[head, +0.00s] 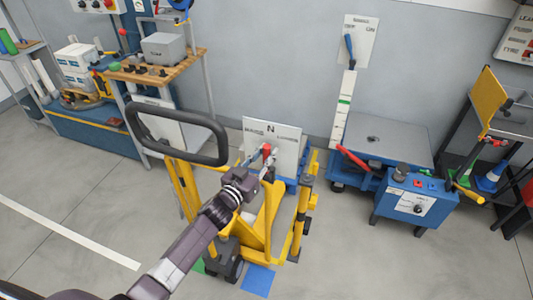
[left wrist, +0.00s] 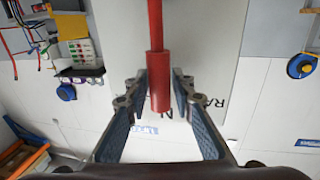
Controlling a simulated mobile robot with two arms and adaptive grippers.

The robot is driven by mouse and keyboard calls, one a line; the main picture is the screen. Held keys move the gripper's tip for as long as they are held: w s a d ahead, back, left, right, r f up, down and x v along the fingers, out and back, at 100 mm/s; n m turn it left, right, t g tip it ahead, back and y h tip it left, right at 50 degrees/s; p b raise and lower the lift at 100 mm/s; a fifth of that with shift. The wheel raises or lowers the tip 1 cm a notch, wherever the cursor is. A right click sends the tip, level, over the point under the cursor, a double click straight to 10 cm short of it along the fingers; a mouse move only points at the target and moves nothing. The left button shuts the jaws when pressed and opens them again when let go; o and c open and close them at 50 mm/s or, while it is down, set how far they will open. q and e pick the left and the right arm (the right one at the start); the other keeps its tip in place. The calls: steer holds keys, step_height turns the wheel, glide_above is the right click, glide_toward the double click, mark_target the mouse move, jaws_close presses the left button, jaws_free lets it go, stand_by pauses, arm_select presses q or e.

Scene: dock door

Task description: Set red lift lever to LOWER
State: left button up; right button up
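The red lift lever (head: 267,150) stands about upright on the yellow pallet truck (head: 186,190), in front of a white sign (head: 287,133) with N at its top middle and small words at either side. In the left wrist view the red lever's thick grip (left wrist: 160,82) hangs between the two fingers of my left gripper (left wrist: 160,100), with a gap on each side. My left gripper (head: 266,162) is open around the lever in the head view, partly hidden by its own wrist. The lever's foot is hidden. My right gripper is in neither view.
The truck's black loop handle (head: 178,131) rises left of my left arm. A blue machine (head: 412,200) and a grey-topped lift table (head: 393,137) stand to the right. A workbench (head: 150,72) is at the back left.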

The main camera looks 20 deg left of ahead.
arm_select(q)
steer(key=c, duration=0.5)
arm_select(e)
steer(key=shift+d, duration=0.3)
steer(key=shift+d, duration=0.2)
